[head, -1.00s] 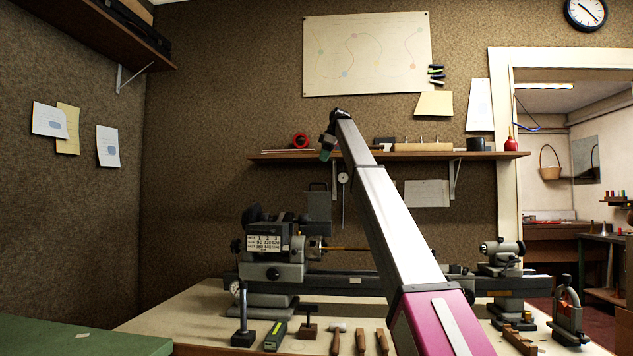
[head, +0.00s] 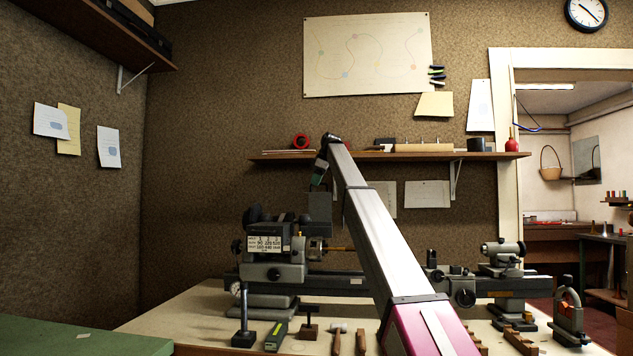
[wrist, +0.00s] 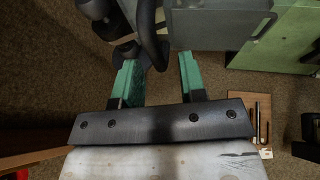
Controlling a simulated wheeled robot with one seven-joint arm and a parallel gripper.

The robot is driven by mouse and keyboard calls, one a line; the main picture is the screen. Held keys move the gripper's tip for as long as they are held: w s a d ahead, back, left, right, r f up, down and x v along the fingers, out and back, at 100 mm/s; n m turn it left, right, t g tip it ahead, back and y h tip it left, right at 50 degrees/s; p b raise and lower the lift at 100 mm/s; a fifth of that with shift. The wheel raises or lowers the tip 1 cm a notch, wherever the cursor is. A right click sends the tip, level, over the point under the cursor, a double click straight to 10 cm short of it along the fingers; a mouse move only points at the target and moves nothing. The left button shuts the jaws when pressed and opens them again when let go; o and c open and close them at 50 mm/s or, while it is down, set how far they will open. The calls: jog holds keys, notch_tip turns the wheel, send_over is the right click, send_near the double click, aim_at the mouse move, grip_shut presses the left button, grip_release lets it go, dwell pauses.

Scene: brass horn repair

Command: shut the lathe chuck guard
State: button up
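The lathe's grey headstock (head: 275,250) stands at the left of the bench in the head view. A flat grey panel, which looks like the chuck guard (head: 319,206), stands upright above the chuck (head: 316,249), so the guard appears raised. My gripper (head: 318,181) is at the panel's top edge and hides part of it. In the wrist view my gripper (wrist: 158,62) has its two green fingers apart. A dark curved bar (wrist: 161,42) shows between and beyond them, close to the left finger. I cannot tell whether they touch.
In the wrist view a grey panel (wrist: 215,24) with a thin handle (wrist: 264,26) lies beyond the right finger. The wall shelf (head: 390,156) is just above my gripper. The tailstock (head: 502,259) stands at the right, and hand tools (head: 336,341) lie along the bench front.

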grip_shut()
jog(key=shift+s+f, duration=0.1)
jog(key=shift+s, duration=0.45)
jog(key=s+f+t, duration=0.1)
jog(key=s, duration=0.1)
jog(key=s+f+t, duration=0.1)
jog(key=s+t, duration=0.1)
jog(key=s, duration=0.1)
jog(key=s+f+n+t, duration=0.1)
jog(key=s, duration=0.1)
jog(key=shift+s+f, duration=0.25)
jog(key=shift+s, duration=0.05)
jog(key=s+f+n+t+y, duration=0.1)
jog(key=s+f+t, duration=0.3)
jog(key=f, duration=0.6)
jog(key=s+f+n+t+y, duration=0.1)
jog(key=s+f+n+t, duration=0.1)
jog(key=f+t, duration=0.5)
jog(key=shift+s+a+f, duration=0.25)
jog(key=shift+s+f, duration=0.6)
jog(key=shift+f, duration=0.8)
grip_release()
